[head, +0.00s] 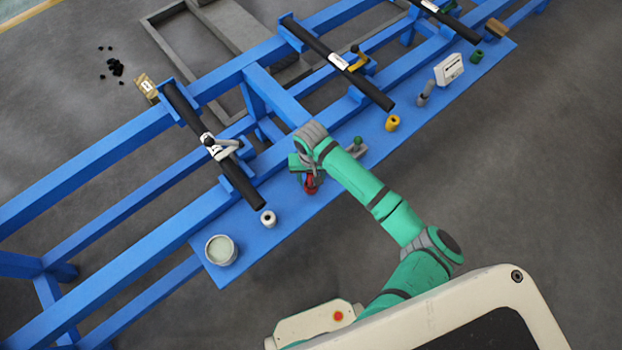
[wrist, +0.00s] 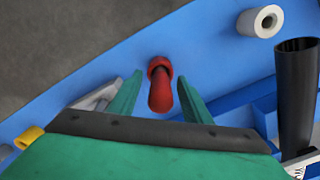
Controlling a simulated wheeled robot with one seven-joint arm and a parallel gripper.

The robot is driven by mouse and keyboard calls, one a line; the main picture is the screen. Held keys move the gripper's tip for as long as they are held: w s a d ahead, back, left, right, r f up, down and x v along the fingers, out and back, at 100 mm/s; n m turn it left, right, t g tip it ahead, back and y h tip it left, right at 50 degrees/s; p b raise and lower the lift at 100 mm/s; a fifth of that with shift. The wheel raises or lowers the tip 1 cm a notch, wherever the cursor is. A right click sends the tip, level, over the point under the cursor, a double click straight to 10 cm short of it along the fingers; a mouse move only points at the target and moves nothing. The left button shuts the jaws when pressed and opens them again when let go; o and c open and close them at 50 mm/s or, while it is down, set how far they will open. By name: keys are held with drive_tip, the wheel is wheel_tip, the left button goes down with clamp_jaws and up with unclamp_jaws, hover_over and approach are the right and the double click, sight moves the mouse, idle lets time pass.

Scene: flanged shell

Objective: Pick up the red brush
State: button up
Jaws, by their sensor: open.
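The red brush (wrist: 160,88) stands on the blue shelf (wrist: 105,75), and the wrist view shows its rounded red end between my two green fingers. My gripper (wrist: 160,92) is open around the brush, with a visible gap on each side. In the head view the red brush (head: 311,184) shows just under my gripper (head: 308,172), partly hidden by it. How deep the fingers reach along the brush cannot be told.
A white roll (head: 268,218) and a white-filled pot (head: 221,250) stand left on the shelf. A grey tool with a green knob (head: 356,147) lies close right of my gripper. A yellow ring (head: 392,123) is further right. A black pipe (head: 213,145) rests on the blue frame.

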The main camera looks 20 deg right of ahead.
drive_tip(key=shift+f, duration=0.1)
clamp_jaws()
wheel_tip(320, 180, up, 10)
idle(0.7)
